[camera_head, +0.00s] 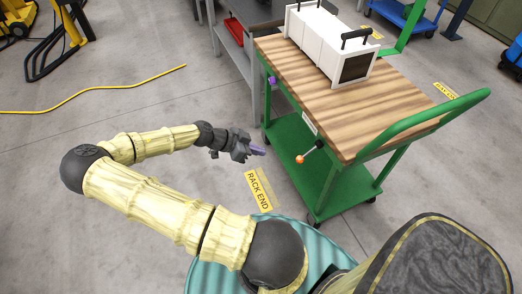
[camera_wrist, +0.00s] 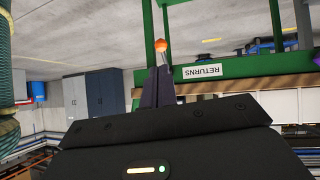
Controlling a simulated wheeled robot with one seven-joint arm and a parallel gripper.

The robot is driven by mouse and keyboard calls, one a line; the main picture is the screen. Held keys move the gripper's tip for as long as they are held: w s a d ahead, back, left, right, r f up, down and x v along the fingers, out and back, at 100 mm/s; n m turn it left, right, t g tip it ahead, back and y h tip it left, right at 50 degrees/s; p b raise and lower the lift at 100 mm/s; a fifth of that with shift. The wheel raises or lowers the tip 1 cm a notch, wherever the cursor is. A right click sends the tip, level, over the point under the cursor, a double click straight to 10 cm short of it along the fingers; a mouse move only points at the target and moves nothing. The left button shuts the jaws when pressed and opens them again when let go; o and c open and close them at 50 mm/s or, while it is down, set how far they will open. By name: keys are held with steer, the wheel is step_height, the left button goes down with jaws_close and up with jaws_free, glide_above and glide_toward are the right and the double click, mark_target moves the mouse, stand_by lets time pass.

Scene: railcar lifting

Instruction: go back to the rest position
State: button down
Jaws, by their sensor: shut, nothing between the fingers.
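My gripper (camera_head: 257,151) is held out over the floor, left of the green cart (camera_head: 312,165), with its fingers pointing right toward the cart. In the wrist view its dark fingers (camera_wrist: 158,87) are together, with nothing between them. An orange ball-topped lever (camera_head: 300,159) sticks out from the cart's side. In the wrist view the orange ball (camera_wrist: 161,45) appears just beyond the fingertips; I cannot tell the exact gap, but the head view shows them apart.
A white box with black handles (camera_head: 330,48) stands on the cart's wooden top (camera_head: 405,105). A grey bench (camera_head: 240,60) stands behind the cart. A yellow cable (camera_head: 100,100) lies on the left floor. A yellow "RACK END" label (camera_head: 258,190) is on the floor below my gripper.

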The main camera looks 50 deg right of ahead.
stand_by(0.4)
steer(key=s+a+n+t+y, duration=0.1)
steer(key=a+n+t+y, duration=0.1)
steer(key=a+n+y, duration=0.65)
steer(key=w+a+r+n+t, duration=0.25)
steer(key=a+r+n, duration=0.45)
steer(key=a, duration=0.5)
steer(key=a+r+n+t+p, duration=0.2)
steer(key=r+n+p, duration=0.2)
steer(key=r+p, duration=0.4)
steer(key=s+a+r+n+t+p, duration=0.1)
steer(key=r+p, duration=0.7)
steer(key=r, duration=1)
steer(key=a+n+t, duration=0.1)
steer(key=a+n, duration=0.1)
steer(key=n, duration=0.1)
steer(key=shift+s+a+r, duration=0.15)
steer(key=shift+s+r, duration=0.05)
steer(key=shift+s, duration=0.1)
steer(key=shift+f, duration=0.1)
